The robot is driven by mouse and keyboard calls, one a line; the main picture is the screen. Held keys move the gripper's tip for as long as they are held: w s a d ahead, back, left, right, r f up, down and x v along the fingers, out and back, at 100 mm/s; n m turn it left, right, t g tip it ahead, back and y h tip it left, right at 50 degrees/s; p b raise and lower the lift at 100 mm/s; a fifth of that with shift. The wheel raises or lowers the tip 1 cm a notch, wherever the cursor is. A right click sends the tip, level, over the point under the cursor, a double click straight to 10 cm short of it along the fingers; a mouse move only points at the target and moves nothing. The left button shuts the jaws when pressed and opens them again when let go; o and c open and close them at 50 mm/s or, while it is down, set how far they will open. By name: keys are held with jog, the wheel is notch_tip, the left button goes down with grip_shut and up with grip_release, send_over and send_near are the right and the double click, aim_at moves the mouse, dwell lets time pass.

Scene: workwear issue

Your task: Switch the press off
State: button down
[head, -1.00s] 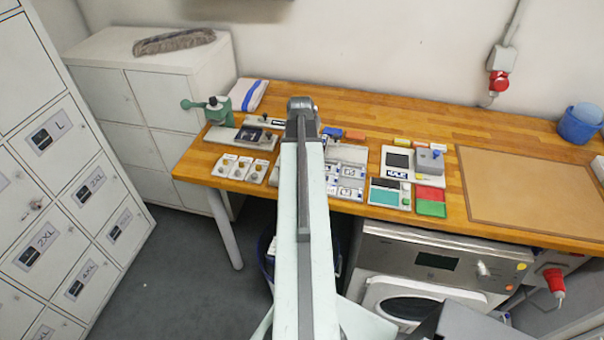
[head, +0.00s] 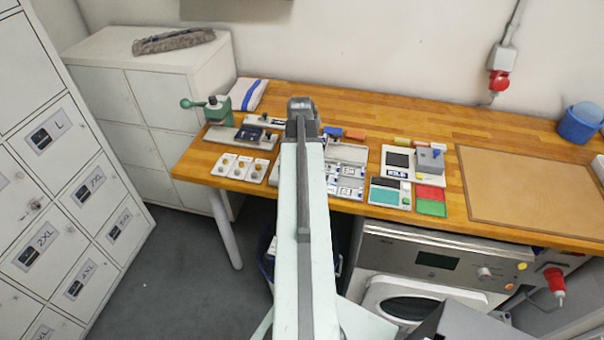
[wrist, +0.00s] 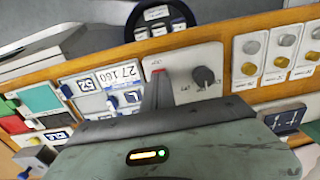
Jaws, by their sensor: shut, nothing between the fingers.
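In the wrist view a light grey switch plate (wrist: 181,60) with a dark round knob (wrist: 204,76) lies near the front edge of the bench. Small markings flank the knob, too small to read surely. My gripper (wrist: 158,82) is shut and empty, with its fingertips over the plate, left of the knob and apart from it in the picture. A small red spot shows at the fingertips. In the head view my arm hides the plate and fingertips. A green press-like device with a lever (head: 217,108) stands at the bench's left end.
Cards with round buttons (head: 239,167) lie beside the plate. Labelled trays (head: 347,181) and red and green pads (head: 431,200) lie right of my arm. A brown mat (head: 530,192) covers the right of the bench. A dark round bin (wrist: 160,17) stands below the bench edge.

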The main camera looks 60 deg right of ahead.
jog(key=shift+f+b, duration=0.75)
jog(key=shift+f, duration=0.05)
notch_tip(320, 180, up, 7)
jog(key=p, duration=0.7)
jog(key=shift+r, duration=0.1)
dwell(0.5)
